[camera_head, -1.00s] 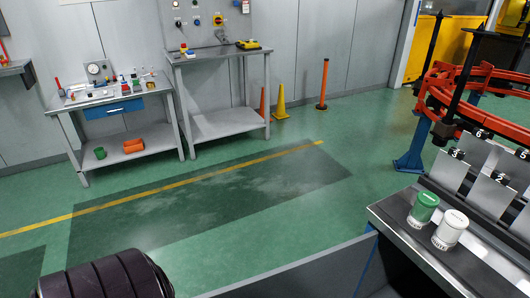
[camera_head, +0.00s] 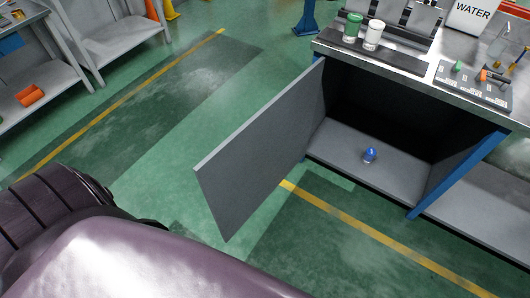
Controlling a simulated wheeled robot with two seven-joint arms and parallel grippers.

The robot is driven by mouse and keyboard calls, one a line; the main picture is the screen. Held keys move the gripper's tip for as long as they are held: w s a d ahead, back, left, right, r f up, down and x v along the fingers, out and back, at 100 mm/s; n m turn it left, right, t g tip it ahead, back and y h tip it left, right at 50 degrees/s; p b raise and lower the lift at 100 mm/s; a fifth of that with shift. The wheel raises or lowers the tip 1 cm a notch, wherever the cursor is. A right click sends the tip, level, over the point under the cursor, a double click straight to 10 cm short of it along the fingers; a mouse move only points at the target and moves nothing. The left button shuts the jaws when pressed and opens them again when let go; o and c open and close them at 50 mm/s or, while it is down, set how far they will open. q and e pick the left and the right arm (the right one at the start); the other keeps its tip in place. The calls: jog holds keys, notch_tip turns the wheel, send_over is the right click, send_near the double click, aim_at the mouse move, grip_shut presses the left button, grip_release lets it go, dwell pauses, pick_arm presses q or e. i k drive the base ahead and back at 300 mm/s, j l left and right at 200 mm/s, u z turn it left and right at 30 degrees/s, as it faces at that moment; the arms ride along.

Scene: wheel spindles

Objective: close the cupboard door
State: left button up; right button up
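The cupboard door (camera_head: 262,150) is a flat grey panel that stands wide open, swung out from the left side of the cupboard. The cupboard (camera_head: 413,212) is under a metal-topped bench and has a dark inside with blue frame posts. A small blue object (camera_head: 369,155) sits on its grey floor. A purple arm of mine fills the lower left, apart from the door in the picture. Neither of my grippers shows.
On the bench top (camera_head: 420,82) stand a green-lidded jar (camera_head: 352,27), a white-lidded jar (camera_head: 373,34), a control panel with levers (camera_head: 472,84) and a WATER container (camera_head: 473,16). Grey shelving (camera_head: 75,60) is at the upper left. Green floor with yellow lines is clear around the door.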

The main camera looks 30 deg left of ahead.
aim_at(236, 178)
jog(key=k+j+z, duration=0.15)
jog(key=j, duration=0.2)
jog(key=k+j+z, duration=0.1)
jog(key=j, duration=0.25)
jog(key=k+j+z, duration=0.15)
jog(key=j, duration=0.2)
jog(key=k+j+z, duration=0.15)
jog(key=j, duration=0.2)
jog(key=j+z, duration=0.5)
jog(key=j, duration=1.4)
